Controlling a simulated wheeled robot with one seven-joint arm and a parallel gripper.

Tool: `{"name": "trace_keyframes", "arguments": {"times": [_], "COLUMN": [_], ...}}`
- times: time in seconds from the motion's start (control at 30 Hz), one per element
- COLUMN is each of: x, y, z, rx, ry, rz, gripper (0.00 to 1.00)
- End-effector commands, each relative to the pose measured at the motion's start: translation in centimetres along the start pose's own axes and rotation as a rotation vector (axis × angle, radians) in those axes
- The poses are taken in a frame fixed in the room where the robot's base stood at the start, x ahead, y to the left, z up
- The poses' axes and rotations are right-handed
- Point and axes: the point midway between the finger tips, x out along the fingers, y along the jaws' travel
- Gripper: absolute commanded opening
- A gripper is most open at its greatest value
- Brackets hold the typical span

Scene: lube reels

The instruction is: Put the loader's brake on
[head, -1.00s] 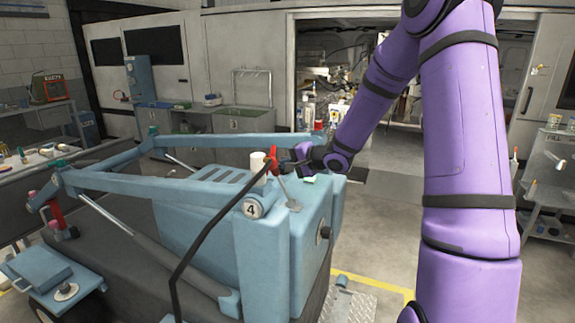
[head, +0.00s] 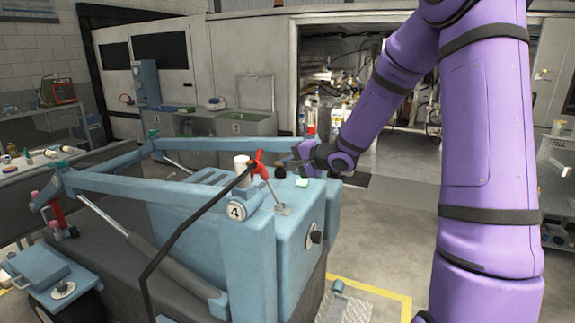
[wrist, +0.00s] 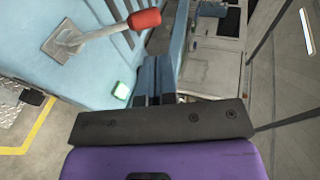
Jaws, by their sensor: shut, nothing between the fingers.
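The loader (head: 295,235) is a light-blue machine marked 4, at the left and middle of the head view. A lever with a red handle (head: 259,165) rises from a plate on its top and leans left there. In the wrist view the red grip (wrist: 145,19) is at the upper left, with its shaft running left to the plate (wrist: 65,43). I cannot tell from its pose whether the brake is on. My gripper (head: 303,151) is to the right of the red handle and apart from it. Its fingers (wrist: 155,80) are together and empty.
A small pale green-white button (head: 302,182) is on the loader's top, close to the fingers in the wrist view. A black bar (head: 185,228) crosses before the loader. Clear floor (head: 385,235) lies to the right.

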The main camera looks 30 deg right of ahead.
Motion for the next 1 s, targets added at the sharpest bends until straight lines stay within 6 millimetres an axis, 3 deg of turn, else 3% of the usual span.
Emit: {"name": "trace_keyframes", "arguments": {"times": [0.5, 1.0], "x": [-6.9, -7.5], "y": [-0.8, -0.9], "z": [-0.1, 0.0], "rx": [-0.001, 0.0], "ry": [0.002, 0.0], "rz": [-0.001, 0.0], "gripper": [0.0, 0.0]}}
